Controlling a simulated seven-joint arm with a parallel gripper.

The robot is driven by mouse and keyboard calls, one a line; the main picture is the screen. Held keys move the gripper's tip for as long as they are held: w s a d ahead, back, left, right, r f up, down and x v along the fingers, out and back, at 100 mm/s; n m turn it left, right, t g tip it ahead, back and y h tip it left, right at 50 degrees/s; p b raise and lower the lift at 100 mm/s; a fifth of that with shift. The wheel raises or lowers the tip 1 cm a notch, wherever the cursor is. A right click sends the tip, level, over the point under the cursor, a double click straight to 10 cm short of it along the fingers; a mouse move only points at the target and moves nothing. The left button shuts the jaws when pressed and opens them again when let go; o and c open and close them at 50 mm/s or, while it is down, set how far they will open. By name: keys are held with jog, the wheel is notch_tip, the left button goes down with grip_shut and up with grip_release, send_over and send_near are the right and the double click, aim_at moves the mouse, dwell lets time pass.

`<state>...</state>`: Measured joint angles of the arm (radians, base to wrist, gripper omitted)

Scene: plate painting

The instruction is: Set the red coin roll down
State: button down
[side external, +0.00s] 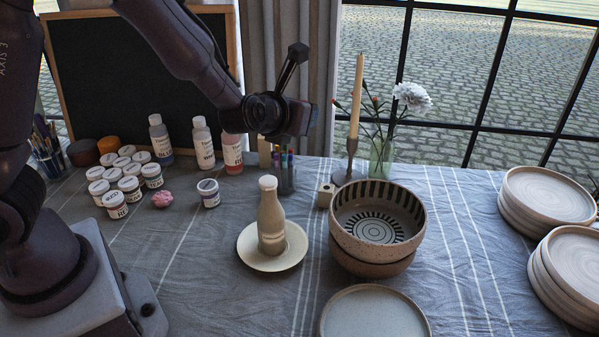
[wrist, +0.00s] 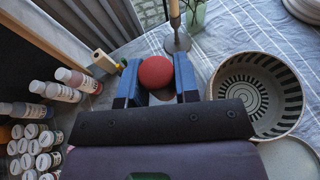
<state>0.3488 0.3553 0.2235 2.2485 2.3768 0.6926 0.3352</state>
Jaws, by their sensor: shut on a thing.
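The red coin roll (wrist: 155,72) shows its round end between the blue fingers of my gripper (wrist: 157,67) in the wrist view. The fingers are shut on it, one on each side. In the side view my gripper (side external: 299,118) is in the air over the back of the table, above the cup of brushes (side external: 284,172). I cannot make out the roll in that view. How high it hangs above the cloth is hard to tell.
The patterned bowl (side external: 378,216), a bottle (side external: 271,218) on a cream plate (side external: 246,244) and a candlestick (side external: 350,165) stand nearby. Paint jars (side external: 116,205) and bottles (side external: 203,145) are at left, stacked plates (side external: 548,193) at right. Bare cloth (side external: 190,280) lies front left.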

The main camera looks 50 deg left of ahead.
jog(key=w+a+f+n+g+y, duration=0.3)
jog(key=w+f+n+g+y, duration=0.15)
jog(key=w+f, duration=0.2)
jog(key=w+a+f+n+g+y, duration=0.35)
jog(key=w+f+n+g, duration=0.2)
jog(key=f, duration=0.25)
jog(key=shift+n+t, duration=0.3)
jog(key=shift+n, duration=0.1)
jog(key=x, duration=0.4)
jog(key=f+x, duration=0.1)
jog(key=x, duration=0.8)
jog(key=shift+f, duration=0.5)
jog(key=shift+w+a+f, duration=0.1)
jog(key=shift+w+f, duration=0.1)
jog(key=shift+f, duration=0.1)
jog(key=shift+a+f, duration=0.35)
jog(key=shift+a, duration=0.05)
jog(key=c, duration=0.8)
grip_release()
jog(key=shift+c, duration=0.2)
